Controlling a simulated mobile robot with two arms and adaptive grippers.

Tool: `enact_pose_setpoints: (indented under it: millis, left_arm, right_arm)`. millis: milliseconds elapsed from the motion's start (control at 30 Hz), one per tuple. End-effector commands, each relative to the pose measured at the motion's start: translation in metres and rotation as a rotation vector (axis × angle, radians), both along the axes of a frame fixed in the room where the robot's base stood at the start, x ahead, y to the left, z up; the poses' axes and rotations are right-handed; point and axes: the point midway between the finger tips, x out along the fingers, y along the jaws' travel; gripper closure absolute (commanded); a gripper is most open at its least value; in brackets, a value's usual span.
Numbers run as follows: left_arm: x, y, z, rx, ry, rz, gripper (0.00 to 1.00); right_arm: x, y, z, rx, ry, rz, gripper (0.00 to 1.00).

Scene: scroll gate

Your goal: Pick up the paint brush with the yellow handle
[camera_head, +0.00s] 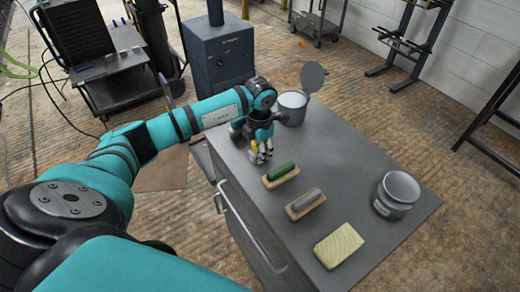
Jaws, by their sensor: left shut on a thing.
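My left gripper (261,153) is low over the far left part of the grey cabinet top. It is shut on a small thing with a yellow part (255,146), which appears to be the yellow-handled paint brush. The fingers hide most of it, and I cannot tell whether it touches the cabinet top. My right gripper is not in view.
On the grey cabinet (355,165) lie a green-handled tool (281,171), a grey-handled tool (305,202) and a pale wooden block (338,247). A can with a raised lid (291,108) stands behind the gripper. Another can (395,196) stands at right. The middle right is clear.

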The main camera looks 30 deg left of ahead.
Motion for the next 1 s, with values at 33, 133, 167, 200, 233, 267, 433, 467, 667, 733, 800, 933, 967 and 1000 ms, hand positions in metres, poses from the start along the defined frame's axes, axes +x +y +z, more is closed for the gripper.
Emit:
enact_pose_setpoints:
  millis: [33, 133, 167, 200, 233, 267, 433, 467, 667, 733, 800, 933, 967, 1000]
  left_arm:
    - [0.000, 0.000, 0.000, 0.000, 0.000, 0.000, 0.99]
    - [0.000, 0.000, 0.000, 0.001, -0.001, 0.000, 1.00]
    - [0.000, 0.000, 0.000, 0.000, -0.001, 0.000, 1.00]
    - [0.000, 0.000, 0.001, 0.001, -0.001, 0.000, 1.00]
    - [0.000, 0.000, 0.001, 0.001, -0.001, 0.000, 1.00]
    - [0.000, 0.000, 0.001, 0.000, -0.001, 0.000, 1.00]
    - [0.001, 0.000, 0.009, 0.000, -0.004, 0.000, 1.00]
    - [0.002, 0.000, 0.014, 0.000, -0.005, 0.000, 1.00]
    - [0.002, 0.000, 0.053, 0.000, -0.008, -0.001, 1.00]
    - [0.002, 0.000, 0.067, -0.001, -0.007, -0.001, 1.00]
    - [0.001, 0.000, 0.079, 0.001, -0.007, -0.001, 1.00]
    - [0.001, 0.000, 0.094, 0.001, -0.004, -0.001, 1.00]
    - [0.001, 0.000, 0.096, 0.001, -0.003, 0.000, 1.00]
    - [0.000, 0.000, 0.098, 0.000, -0.002, 0.000, 1.00]
  right_arm:
    - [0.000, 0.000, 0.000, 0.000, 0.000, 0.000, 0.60]
    - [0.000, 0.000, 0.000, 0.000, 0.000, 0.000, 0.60]
    - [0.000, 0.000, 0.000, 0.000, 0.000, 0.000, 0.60]
    - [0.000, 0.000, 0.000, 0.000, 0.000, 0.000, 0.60]
    - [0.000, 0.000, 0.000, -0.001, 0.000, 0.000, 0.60]
    - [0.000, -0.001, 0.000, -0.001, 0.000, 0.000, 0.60]
    - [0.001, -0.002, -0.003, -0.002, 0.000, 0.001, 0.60]
    - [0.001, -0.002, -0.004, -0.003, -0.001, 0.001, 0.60]
    - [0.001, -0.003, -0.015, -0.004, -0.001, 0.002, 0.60]
    - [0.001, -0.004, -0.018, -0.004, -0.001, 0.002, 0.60]
    - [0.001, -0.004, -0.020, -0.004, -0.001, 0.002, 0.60]
    - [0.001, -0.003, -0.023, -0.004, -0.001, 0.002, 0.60]
    - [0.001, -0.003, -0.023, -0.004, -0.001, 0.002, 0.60]
    - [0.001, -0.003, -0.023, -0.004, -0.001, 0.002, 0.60]
